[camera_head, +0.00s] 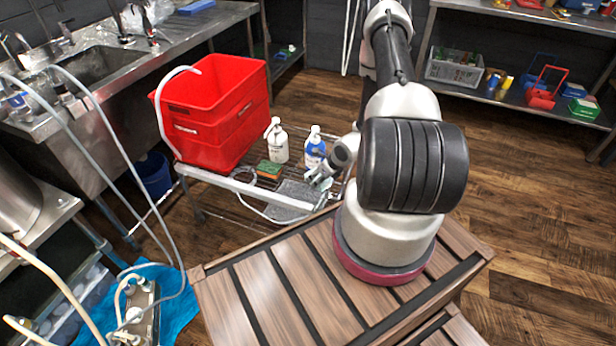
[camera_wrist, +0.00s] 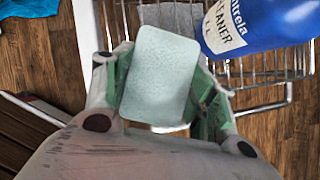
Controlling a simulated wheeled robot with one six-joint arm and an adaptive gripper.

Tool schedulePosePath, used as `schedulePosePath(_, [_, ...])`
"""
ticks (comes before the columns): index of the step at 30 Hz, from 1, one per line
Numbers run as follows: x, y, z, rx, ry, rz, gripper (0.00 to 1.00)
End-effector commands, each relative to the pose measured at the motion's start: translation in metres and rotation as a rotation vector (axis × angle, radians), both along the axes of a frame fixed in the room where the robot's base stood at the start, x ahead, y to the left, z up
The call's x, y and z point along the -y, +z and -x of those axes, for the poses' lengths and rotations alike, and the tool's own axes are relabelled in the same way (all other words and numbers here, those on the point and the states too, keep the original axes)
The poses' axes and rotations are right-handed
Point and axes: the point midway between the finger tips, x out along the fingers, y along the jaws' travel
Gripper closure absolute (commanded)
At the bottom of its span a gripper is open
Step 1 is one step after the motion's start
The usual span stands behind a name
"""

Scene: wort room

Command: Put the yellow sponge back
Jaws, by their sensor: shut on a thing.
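My gripper (camera_wrist: 163,88) is shut on a pale, greenish-white rounded block (camera_wrist: 160,72), which looks like a sponge. No yellow face of it shows, so I cannot tell whether it is the yellow sponge. In the head view my gripper (camera_head: 322,174) is over the right part of a wire cart (camera_head: 232,207), with the held block hard to make out. Another sponge, green on top with an orange-brown side (camera_head: 269,169), lies on the cart left of my gripper. A blue cleaner bottle (camera_head: 315,149) stands close beside my gripper; it also shows in the wrist view (camera_wrist: 262,22).
A white pump bottle (camera_head: 277,143) and a red crate (camera_head: 217,112) stand on the cart. A grey mat (camera_head: 290,199) lies on it near my gripper. A steel sink counter (camera_head: 170,42) is at left, a stocked shelf (camera_head: 515,96) at back right. The wooden floor between is clear.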

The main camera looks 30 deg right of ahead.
Motion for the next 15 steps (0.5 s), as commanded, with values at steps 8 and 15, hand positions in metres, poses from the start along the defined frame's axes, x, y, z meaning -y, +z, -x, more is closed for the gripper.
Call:
schedulePosePath(8, [-0.016, 0.000, -0.053, 0.000, 0.002, 0.001, 0.82])
schedulePosePath(15, [-0.017, -0.018, -0.056, -0.003, -0.001, -0.001, 0.82])
